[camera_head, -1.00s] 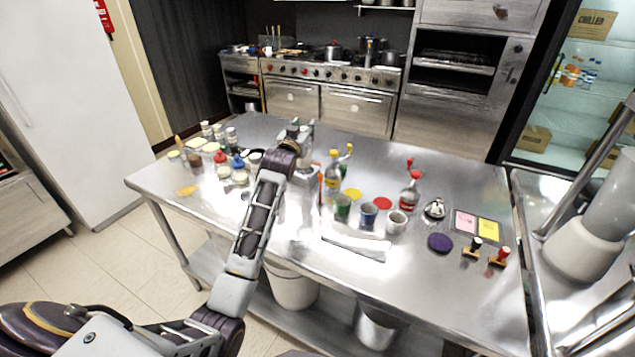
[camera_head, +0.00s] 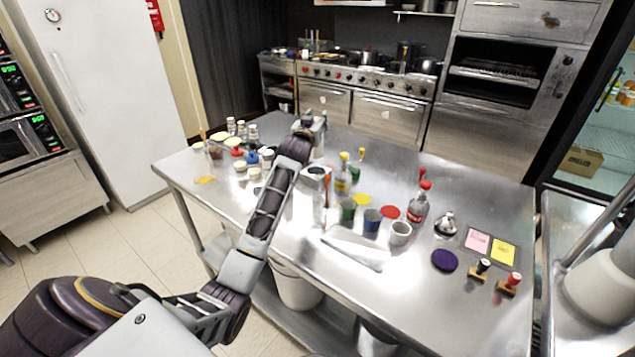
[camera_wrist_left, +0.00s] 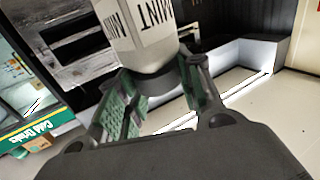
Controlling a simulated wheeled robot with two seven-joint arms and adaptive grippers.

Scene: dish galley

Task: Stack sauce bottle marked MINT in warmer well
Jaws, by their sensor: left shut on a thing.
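In the left wrist view a pale bottle (camera_wrist_left: 142,38) with a label reading MINT stands between the green-padded fingers of my left gripper (camera_wrist_left: 158,92). The gripper is shut on its dark end, and the lettering appears upside down. My right gripper is not in view.
Jars and small bottles (camera_head: 240,150) crowd the table's left side. Several cups (camera_head: 372,221), a yellow-capped bottle (camera_head: 343,178) and a red-capped bottle (camera_head: 418,205) stand mid-table. Stamps (camera_head: 508,284) and pads (camera_head: 503,250) lie at right. The table's back right is clear.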

